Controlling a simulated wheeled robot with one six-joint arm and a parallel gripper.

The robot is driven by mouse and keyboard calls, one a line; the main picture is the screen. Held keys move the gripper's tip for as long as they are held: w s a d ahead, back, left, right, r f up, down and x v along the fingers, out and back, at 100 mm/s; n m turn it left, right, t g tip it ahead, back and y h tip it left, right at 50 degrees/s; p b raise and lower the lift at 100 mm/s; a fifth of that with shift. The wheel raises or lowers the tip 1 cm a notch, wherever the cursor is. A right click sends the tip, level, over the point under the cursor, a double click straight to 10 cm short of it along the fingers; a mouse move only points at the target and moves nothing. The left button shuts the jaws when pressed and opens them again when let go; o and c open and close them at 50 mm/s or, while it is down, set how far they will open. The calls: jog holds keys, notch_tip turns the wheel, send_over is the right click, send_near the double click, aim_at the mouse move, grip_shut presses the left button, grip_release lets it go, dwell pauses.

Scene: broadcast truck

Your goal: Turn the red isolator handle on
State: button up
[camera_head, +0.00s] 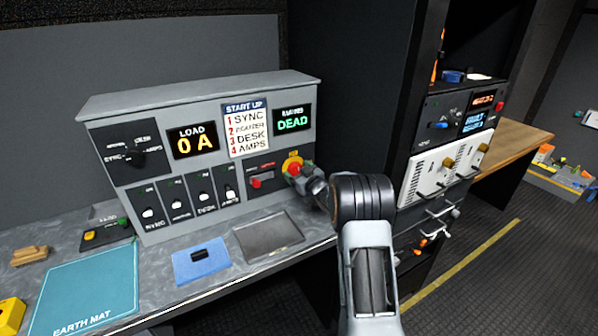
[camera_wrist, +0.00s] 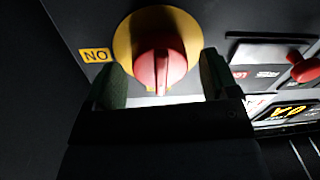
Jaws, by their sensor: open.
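The red isolator handle (camera_head: 294,169) is a round red knob on a yellow disc, at the right end of the grey control panel. In the wrist view the red handle (camera_wrist: 158,55) shows a raised grip bar standing roughly upright in the picture, on its yellow disc (camera_wrist: 125,42). A yellow label (camera_wrist: 96,55) beside it reads ON upside down. My gripper (camera_head: 308,181) is at the handle and partly covers it in the head view. In the wrist view my gripper (camera_wrist: 161,82) is open, one finger on each side of the grip bar, with gaps visible.
A smaller red lever (camera_head: 257,182) sits left of the handle, and also shows in the wrist view (camera_wrist: 304,68). Displays read LOAD 0 A (camera_head: 194,141) and DEAD (camera_head: 293,122). A dark rack wall stands right.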

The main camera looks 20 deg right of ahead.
jog(key=c, duration=0.9)
jog(key=shift+m, duration=0.3)
jog(key=m, duration=0.4)
jog(key=shift+d+b, duration=0.1)
jog(key=shift+b, duration=0.25)
jog(key=m, duration=0.4)
jog(key=shift+f+m+t, duration=0.1)
jog(key=shift+m+t, duration=0.2)
jog(key=m, duration=0.4)
jog(key=shift+m+h, duration=0.3)
jog(key=shift+m, duration=0.1)
jog(key=shift+f+m, duration=0.1)
jog(key=shift+m, duration=2.3)
